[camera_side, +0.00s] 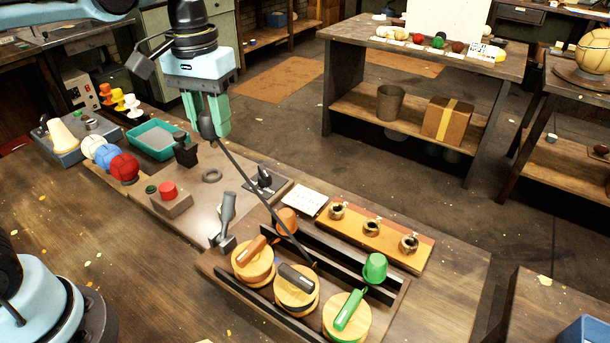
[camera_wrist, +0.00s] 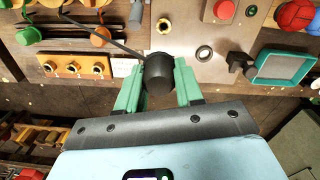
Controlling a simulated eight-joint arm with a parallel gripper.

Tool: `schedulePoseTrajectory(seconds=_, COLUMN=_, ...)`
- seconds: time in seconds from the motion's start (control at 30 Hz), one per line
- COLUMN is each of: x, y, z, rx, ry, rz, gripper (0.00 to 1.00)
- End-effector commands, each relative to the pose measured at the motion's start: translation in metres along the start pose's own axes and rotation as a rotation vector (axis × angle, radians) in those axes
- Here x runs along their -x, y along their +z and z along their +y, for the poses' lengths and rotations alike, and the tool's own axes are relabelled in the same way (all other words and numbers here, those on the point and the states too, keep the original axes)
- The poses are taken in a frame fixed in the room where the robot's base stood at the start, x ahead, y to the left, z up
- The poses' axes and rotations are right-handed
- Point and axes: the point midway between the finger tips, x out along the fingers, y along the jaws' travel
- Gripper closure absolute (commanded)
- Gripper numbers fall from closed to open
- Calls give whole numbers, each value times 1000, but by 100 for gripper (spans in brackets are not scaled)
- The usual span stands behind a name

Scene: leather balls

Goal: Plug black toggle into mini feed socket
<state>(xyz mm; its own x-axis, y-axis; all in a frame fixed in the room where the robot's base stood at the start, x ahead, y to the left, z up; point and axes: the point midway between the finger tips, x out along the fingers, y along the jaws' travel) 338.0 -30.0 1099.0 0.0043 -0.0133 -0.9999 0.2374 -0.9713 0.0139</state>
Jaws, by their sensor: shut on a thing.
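My gripper (camera_side: 209,118) has its green fingers shut on a black plug (camera_side: 205,126), taken here as the black toggle, high above the bench. In the wrist view the plug (camera_wrist: 158,68) sits end-on between the fingers (camera_wrist: 158,85). A black cord runs from it down to the dark rack with the wooden discs. An orange board (camera_side: 375,240) holds brass sockets (camera_side: 371,228) in a row, all apparently empty; they also show in the wrist view (camera_wrist: 73,68). Their labels are too small to read, so I cannot tell which is the mini feed. The plug is well apart from the board.
An orange plug (camera_side: 287,220) and a green plug (camera_side: 374,267) stand in the dark rack (camera_side: 345,262). A white card (camera_side: 304,200) lies beside the board. A grey ring (camera_side: 212,175), a red button (camera_side: 168,190), a lever (camera_side: 227,213) and a teal tray (camera_side: 153,140) are nearby.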

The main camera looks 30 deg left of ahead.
Motion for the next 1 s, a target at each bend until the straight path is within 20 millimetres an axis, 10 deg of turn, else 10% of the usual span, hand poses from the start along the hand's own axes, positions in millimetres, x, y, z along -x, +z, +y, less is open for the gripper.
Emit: schedulePoseTrajectory(seconds=1.0, x=-103, y=-1, z=-8, rx=12, ry=-1, rz=0, gripper=91)
